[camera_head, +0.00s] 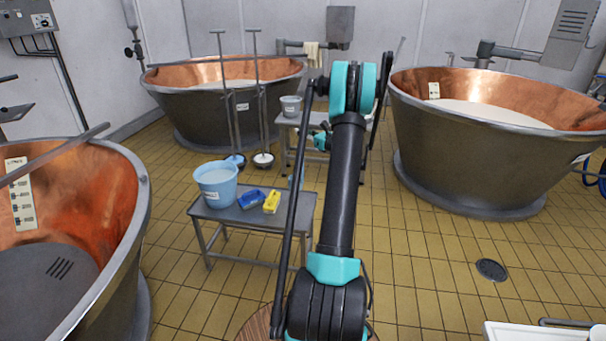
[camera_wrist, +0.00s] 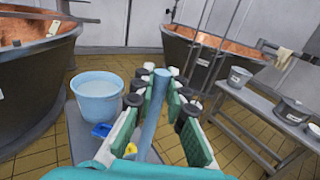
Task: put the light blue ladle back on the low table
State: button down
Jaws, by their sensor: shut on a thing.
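The light blue ladle shows in the wrist view as a long light blue shaft (camera_wrist: 152,112) between the two finger pads of my gripper (camera_wrist: 161,98). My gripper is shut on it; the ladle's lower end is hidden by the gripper. In the head view my gripper (camera_head: 321,137) is partly behind my arm, above and beyond the low table, and part of the ladle (camera_head: 291,181) shows there. The low table (camera_head: 272,224) is a grey metal stand. A light blue bucket (camera_head: 216,187), a blue item (camera_head: 250,199) and a yellow item (camera_head: 272,202) stand on it.
Large copper vats stand at the left (camera_head: 134,200), back (camera_head: 215,118) and right (camera_head: 455,150). A second grey table (camera_head: 288,122) with a bucket (camera_head: 291,104) is behind the low table. Two long-handled tools stand by the back vat. Tiled floor at the right is mostly clear.

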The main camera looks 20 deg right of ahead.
aim_at(303, 162)
notch_tip(303, 162, down, 15)
jog(key=shift+r, duration=0.1)
dwell(0.4)
jog(key=c, duration=2)
grip_release()
jog(key=o, duration=0.5)
jog(key=shift+c, duration=0.2)
